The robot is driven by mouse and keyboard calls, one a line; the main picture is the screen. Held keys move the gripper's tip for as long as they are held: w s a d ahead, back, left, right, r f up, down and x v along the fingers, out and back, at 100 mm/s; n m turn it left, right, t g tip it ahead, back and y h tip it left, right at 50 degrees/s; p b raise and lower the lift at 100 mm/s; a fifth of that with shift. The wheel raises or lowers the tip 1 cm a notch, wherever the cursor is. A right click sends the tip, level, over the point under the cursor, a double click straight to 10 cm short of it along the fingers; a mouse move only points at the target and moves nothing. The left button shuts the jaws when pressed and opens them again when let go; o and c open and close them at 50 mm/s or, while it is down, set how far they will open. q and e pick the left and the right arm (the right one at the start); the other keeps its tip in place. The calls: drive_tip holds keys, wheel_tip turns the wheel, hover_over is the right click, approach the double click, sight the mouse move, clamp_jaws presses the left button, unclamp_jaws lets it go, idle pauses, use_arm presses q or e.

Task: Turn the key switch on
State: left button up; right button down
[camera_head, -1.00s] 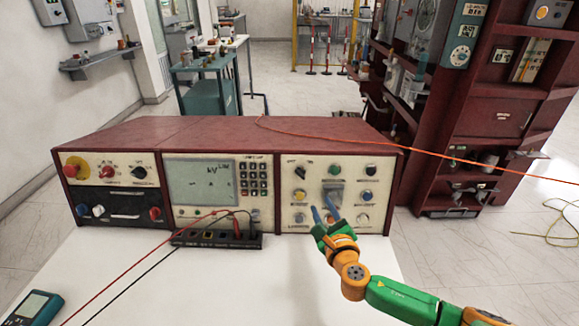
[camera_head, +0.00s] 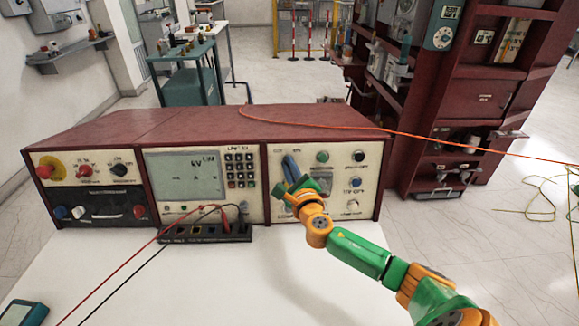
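The right panel (camera_head: 330,208) of the red console holds several round knobs and buttons. The green gripper body and orange wrist cover the panel's lower left. My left gripper is out of view.
A green button (camera_head: 322,156) and a black knob (camera_head: 358,156) lie right of the fingertips. A meter screen (camera_head: 184,175) is to the left. A black terminal strip (camera_head: 205,233) with red and black leads lies in front. The white tabletop (camera_head: 225,285) is mostly clear.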

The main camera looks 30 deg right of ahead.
idle(0.4)
drive_tip(key=shift+w+a+m+g+h+b, duration=0.1)
drive_tip(key=shift+m+g+h+b, duration=0.9)
drive_tip(key=shift+m, duration=2.75)
drive_tip(key=shift+s+m+g+h+b, duration=0.1)
drive_tip(key=shift+m+g+h+b, duration=0.4)
drive_tip(key=shift+m+h, duration=2.1)
drive_tip(key=shift+w+a+m+g+b, duration=0.1)
drive_tip(key=shift+m+g+b, duration=0.65)
drive_tip(key=shift+m, duration=4.2)
drive_tip(key=shift+r, duration=0.1)
drive_tip(key=c, duration=1)
unclamp_jaws()
drive_tip(key=shift+d, duration=0.1)
